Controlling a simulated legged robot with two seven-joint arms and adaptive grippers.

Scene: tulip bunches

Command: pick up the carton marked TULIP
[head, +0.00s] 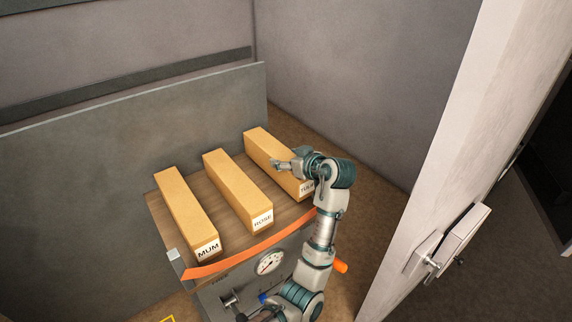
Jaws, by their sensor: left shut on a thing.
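The carton marked TULIP (264,145) is a long tan box at the right end of a row of three on a wooden top. Its white end label (306,187) is partly covered by my arm. My left gripper (281,164) lies over the middle of this carton and is shut on it. The carton appears to rest on the wooden top; I cannot tell whether there is a gap under it. My right gripper does not show.
The ROSE carton (236,187) and the MUM carton (185,211) lie to the left. An orange strap (236,254) crosses the stand's front above a gauge (270,262). A grey panel (130,130) stands behind. A white door (445,130) with a handle is at right.

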